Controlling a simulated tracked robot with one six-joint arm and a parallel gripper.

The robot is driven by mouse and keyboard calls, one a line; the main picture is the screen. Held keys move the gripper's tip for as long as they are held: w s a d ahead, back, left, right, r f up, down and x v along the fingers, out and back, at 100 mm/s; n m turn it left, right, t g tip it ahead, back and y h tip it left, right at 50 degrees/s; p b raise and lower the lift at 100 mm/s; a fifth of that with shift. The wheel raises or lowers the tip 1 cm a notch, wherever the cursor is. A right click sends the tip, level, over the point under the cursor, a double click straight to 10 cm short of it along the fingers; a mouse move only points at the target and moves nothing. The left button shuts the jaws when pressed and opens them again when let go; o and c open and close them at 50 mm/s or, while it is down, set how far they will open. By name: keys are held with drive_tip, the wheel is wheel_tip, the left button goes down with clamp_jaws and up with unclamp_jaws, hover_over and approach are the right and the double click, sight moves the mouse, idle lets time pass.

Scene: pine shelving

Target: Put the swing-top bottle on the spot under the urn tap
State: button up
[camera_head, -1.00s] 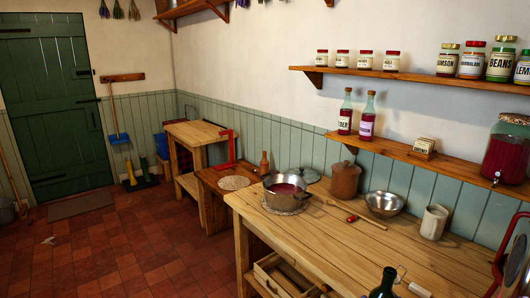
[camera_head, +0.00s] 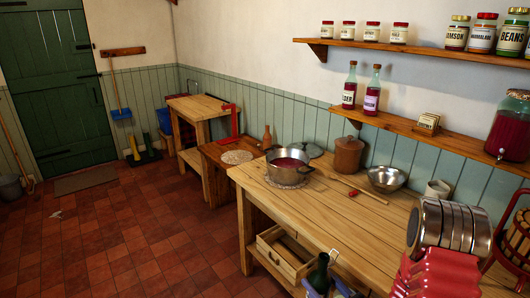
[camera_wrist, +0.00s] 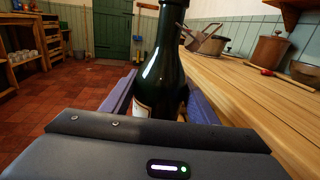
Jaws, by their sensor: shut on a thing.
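The dark green swing-top bottle (camera_head: 318,272) is near the bottom of the head view, by the front edge of the bench. It stands upright in the wrist view (camera_wrist: 163,75), with a pale label low on its side and metal at its neck. My gripper (camera_wrist: 160,108) is shut on the bottle, with purple fingers on either side. The bottle's base is hidden. The urn, a big glass jar of red liquid (camera_head: 508,130), sits on the lower wall shelf at the right, with a small tap (camera_head: 500,154) low on its front. The spot under the tap is not visible.
The bench middle is clear.

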drive_tip(key=shift+r, duration=0.1)
drive_tip(key=shift+w+d+r, duration=0.1)
drive_tip(key=shift+d+r, duration=0.1)
drive_tip(key=shift+r, duration=0.05)
drive_tip(key=w+d+r+m+h, duration=0.1)
drive_tip(key=d+r, duration=0.2)
drive_tip(key=r, duration=0.3)
drive_tip(key=w+d+r+m+t+h, duration=0.1)
drive_tip(key=d+r+h, duration=0.1)
drive_tip(key=r, duration=0.4)
drive_tip(key=shift+w+d+h, duration=0.25)
drive_tip(key=shift+d+h, duration=0.05)
drive_tip(key=shift+d, duration=0.1)
